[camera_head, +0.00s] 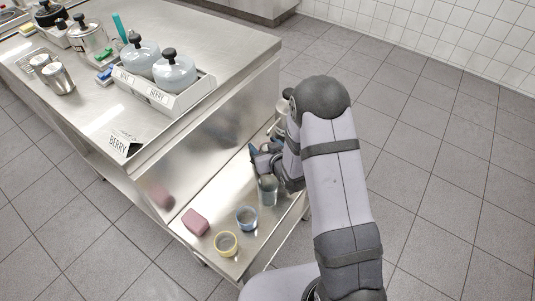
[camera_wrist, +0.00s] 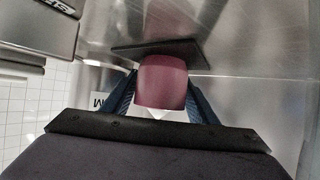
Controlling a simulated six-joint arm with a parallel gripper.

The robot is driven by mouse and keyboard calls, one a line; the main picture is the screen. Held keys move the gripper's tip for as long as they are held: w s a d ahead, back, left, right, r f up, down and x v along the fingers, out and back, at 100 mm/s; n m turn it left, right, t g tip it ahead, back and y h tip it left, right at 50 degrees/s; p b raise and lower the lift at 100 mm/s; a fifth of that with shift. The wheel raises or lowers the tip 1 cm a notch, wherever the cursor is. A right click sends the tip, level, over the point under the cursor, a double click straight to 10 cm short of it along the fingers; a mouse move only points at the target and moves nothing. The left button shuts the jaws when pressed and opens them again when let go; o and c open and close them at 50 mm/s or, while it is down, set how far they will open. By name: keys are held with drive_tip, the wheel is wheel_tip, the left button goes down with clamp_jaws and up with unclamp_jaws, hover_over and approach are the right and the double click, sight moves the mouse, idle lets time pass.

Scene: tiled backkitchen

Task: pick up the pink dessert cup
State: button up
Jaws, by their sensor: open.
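The pink dessert cup (camera_wrist: 162,80) shows in the wrist view as a dark pink, rounded body. It lies between the two blue fingers of my gripper (camera_wrist: 161,88), with a finger on each side. The jaws are open; I cannot tell whether either finger touches the cup. In the head view my gripper (camera_head: 262,156) is low over the steel side shelf, and my arm hides much of that spot. I cannot make out the dessert cup there.
On the shelf (camera_head: 225,180) stand a grey-green cup (camera_head: 268,191) close to my gripper, a blue cup (camera_head: 246,218), a yellow cup (camera_head: 225,244) and a pink block (camera_head: 195,222). The higher counter beside it holds a tray (camera_head: 172,101) with two lidded jars. A dark flat piece (camera_wrist: 158,50) lies behind the cup.

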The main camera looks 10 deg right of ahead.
drive_tip(key=shift+w, duration=0.1)
drive_tip(key=c, duration=0.8)
drive_tip(key=shift+c, duration=0.2)
drive_tip(key=shift+d+r, duration=0.1)
drive_tip(key=shift+s+d+r, duration=0.45)
drive_tip(key=shift+s+r, duration=0.1)
drive_tip(key=shift+r, duration=0.1)
drive_tip(key=s+d+r, duration=0.6)
drive_tip(key=s+d, duration=0.3)
drive_tip(key=shift+r+p, duration=0.25)
drive_tip(key=shift+p, duration=0.2)
